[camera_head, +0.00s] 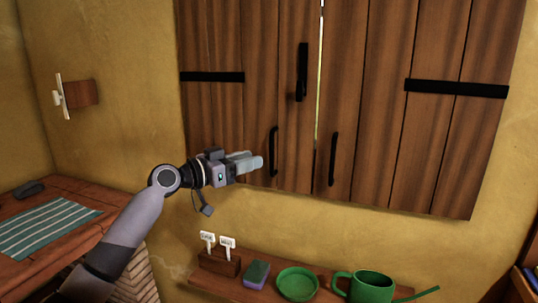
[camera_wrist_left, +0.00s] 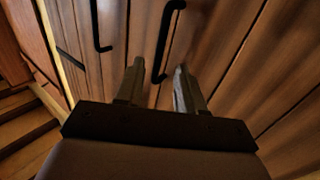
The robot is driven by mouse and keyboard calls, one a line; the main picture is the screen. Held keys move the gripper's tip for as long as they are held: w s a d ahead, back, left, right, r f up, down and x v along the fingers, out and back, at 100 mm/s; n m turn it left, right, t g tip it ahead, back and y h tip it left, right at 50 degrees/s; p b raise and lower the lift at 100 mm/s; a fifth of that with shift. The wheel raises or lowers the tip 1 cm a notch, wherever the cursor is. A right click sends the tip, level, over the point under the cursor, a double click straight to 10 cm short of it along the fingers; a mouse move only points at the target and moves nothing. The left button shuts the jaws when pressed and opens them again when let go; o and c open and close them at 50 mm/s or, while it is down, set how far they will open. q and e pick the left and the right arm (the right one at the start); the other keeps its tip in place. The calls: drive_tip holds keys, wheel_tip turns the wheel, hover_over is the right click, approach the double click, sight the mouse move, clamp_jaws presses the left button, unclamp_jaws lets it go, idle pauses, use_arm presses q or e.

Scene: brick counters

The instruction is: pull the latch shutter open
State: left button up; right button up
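The wooden shutter has two plank leaves, a left leaf (camera_head: 215,110) and a right leaf (camera_head: 390,120), both closed with a thin bright gap between them. A black latch (camera_head: 302,72) stands upright on the left leaf beside the gap. Each leaf has a black handle low down, the left handle (camera_head: 273,152) and the right handle (camera_head: 333,159). My left gripper (camera_head: 259,162) is just left of the left handle. In the left wrist view the gripper (camera_wrist_left: 158,88) is open, and a black handle (camera_wrist_left: 165,38) appears between its fingers; contact cannot be told. My right gripper is out of view.
Below the shutter, a shelf (camera_head: 212,284) holds a marker box (camera_head: 219,263), a sponge (camera_head: 257,273), a green bowl (camera_head: 297,284) and a green watering can (camera_head: 366,287). A wooden counter with a striped cloth (camera_head: 47,227) is at left.

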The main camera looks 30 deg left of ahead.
use_arm(q)
drive_tip(key=p+x, duration=0.1)
drive_tip(key=x, duration=0.4)
clamp_jaws()
